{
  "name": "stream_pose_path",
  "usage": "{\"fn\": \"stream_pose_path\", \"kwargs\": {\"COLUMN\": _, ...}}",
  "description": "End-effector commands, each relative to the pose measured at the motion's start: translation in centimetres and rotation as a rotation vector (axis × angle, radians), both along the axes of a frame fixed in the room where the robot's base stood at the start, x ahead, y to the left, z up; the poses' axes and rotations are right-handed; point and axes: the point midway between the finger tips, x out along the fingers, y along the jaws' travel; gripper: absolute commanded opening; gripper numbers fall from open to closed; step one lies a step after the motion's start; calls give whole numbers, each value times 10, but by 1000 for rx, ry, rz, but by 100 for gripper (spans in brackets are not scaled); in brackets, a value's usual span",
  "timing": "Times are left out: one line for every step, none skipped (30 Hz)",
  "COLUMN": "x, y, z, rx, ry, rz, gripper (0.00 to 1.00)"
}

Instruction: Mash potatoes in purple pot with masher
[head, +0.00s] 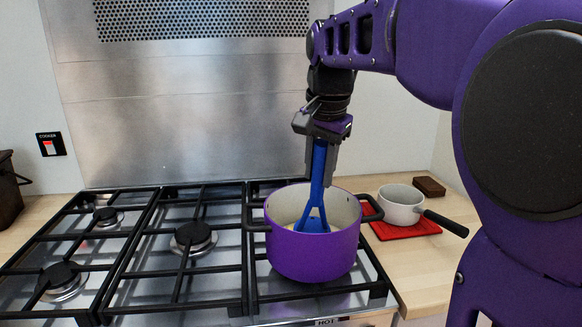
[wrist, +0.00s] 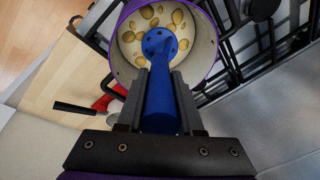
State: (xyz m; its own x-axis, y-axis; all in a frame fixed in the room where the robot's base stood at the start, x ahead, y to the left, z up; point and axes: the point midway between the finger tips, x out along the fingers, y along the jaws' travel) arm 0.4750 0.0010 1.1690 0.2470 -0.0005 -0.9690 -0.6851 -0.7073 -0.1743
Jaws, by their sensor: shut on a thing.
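The purple pot (head: 311,254) stands on the right-hand burner grate of the cooker, its cream inside partly visible. In the wrist view the pot (wrist: 203,75) holds several yellowish potatoes (wrist: 178,18). My gripper (head: 322,160) is above the pot, shut on the handle of the blue masher (head: 318,182). The masher points down and its head is inside the pot; in the wrist view its round, holed head (wrist: 159,42) is among the potatoes. I cannot tell whether the head touches the pot's bottom.
A white saucepan (head: 400,204) with a black handle stands on a red mat (head: 405,229) on the wooden counter (head: 425,268) at the right. A small brown block (head: 429,187) lies behind it. The other burners (head: 193,236) are empty. A metal backsplash (head: 190,120) rises behind the cooker.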

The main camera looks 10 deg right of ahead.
Motion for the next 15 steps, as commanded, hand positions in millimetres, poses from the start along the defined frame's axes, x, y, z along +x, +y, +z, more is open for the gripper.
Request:
{"fn": "stream_pose_path", "kwargs": {"x": 0, "y": 0, "z": 1, "rx": 0, "ry": -1, "rz": 0, "gripper": 0}}
{"fn": "stream_pose_path", "kwargs": {"x": 0, "y": 0, "z": 1, "rx": 0, "ry": -1, "rz": 0, "gripper": 0}}
{"fn": "stream_pose_path", "kwargs": {"x": 0, "y": 0, "z": 1, "rx": 0, "ry": -1, "rz": 0, "gripper": 0}}
{"fn": "stream_pose_path", "kwargs": {"x": 0, "y": 0, "z": 1, "rx": 0, "ry": -1, "rz": 0, "gripper": 0}}
{"fn": "stream_pose_path", "kwargs": {"x": 0, "y": 0, "z": 1, "rx": 0, "ry": -1, "rz": 0, "gripper": 0}}
{"fn": "stream_pose_path", "kwargs": {"x": 0, "y": 0, "z": 1, "rx": 0, "ry": -1, "rz": 0, "gripper": 0}}
{"fn": "stream_pose_path", "kwargs": {"x": 0, "y": 0, "z": 0, "rx": 0, "ry": -1, "rz": 0, "gripper": 0}}
{"fn": "stream_pose_path", "kwargs": {"x": 0, "y": 0, "z": -1, "rx": 0, "ry": -1, "rz": 0, "gripper": 0}}
{"fn": "stream_pose_path", "kwargs": {"x": 0, "y": 0, "z": -3, "rx": 0, "ry": -1, "rz": 0, "gripper": 0}}
{"fn": "stream_pose_path", "kwargs": {"x": 0, "y": 0, "z": -5, "rx": 0, "ry": -1, "rz": 0, "gripper": 0}}
{"fn": "stream_pose_path", "kwargs": {"x": 0, "y": 0, "z": -7, "rx": 0, "ry": -1, "rz": 0, "gripper": 0}}
{"fn": "stream_pose_path", "kwargs": {"x": 0, "y": 0, "z": -9, "rx": 0, "ry": 0, "rz": 0, "gripper": 0}}
{"fn": "stream_pose_path", "kwargs": {"x": 0, "y": 0, "z": -11, "rx": 0, "ry": 0, "rz": 0, "gripper": 0}}
{"fn": "stream_pose_path", "kwargs": {"x": 0, "y": 0, "z": -12, "rx": 0, "ry": 0, "rz": 0, "gripper": 0}}
{"fn": "stream_pose_path", "kwargs": {"x": 0, "y": 0, "z": -14, "rx": 0, "ry": 0, "rz": 0, "gripper": 0}}
